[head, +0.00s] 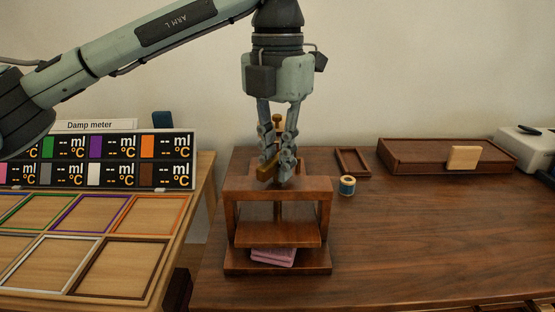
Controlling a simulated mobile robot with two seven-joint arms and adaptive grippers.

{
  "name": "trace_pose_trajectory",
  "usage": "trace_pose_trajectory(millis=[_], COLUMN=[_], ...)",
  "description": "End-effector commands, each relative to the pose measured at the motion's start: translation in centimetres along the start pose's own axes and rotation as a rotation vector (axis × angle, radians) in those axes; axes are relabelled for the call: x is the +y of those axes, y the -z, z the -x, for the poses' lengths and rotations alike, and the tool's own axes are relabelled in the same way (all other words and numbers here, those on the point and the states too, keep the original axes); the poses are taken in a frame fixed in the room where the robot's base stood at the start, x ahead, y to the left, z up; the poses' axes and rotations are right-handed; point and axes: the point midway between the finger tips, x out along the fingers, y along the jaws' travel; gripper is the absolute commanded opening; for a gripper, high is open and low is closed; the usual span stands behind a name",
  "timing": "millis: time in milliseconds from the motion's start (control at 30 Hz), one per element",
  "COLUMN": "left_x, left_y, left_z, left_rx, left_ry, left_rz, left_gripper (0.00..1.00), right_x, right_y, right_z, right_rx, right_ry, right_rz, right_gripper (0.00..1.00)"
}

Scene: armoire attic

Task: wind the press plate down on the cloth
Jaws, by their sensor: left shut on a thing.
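A wooden press (231,210) stands at the left end of the dark wooden table. Its press plate (278,234) hangs level inside the frame, just above a folded pink cloth (273,256) on the base. From this angle I cannot tell whether the plate touches the cloth. The fingers hide part of the handle and the top of the screw. My right gripper is not in view.
A thread spool (347,186) and a small open tray (352,162) stand right of the press. A long wooden box (440,155) lies at the back right. The damp meter board (97,160) stands left on a lighter table. The table's front right is clear.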

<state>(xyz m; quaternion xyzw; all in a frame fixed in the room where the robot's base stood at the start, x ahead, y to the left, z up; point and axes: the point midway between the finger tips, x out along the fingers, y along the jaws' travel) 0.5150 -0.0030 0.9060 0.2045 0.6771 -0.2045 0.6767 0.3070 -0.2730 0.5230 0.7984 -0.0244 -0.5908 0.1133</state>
Motion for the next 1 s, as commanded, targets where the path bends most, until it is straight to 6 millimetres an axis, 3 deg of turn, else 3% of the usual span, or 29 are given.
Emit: trace_pose_trajectory(millis=[1000], left_x=[0.02], left_y=[-0.03], left_z=[0.08], left_rx=[-0.002], left_ry=[-0.001], left_rz=[-0.965], left_gripper=[0.00], right_x=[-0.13], right_y=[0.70], right_z=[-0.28], right_rx=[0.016], right_ry=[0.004], right_rz=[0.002], right_gripper=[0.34])
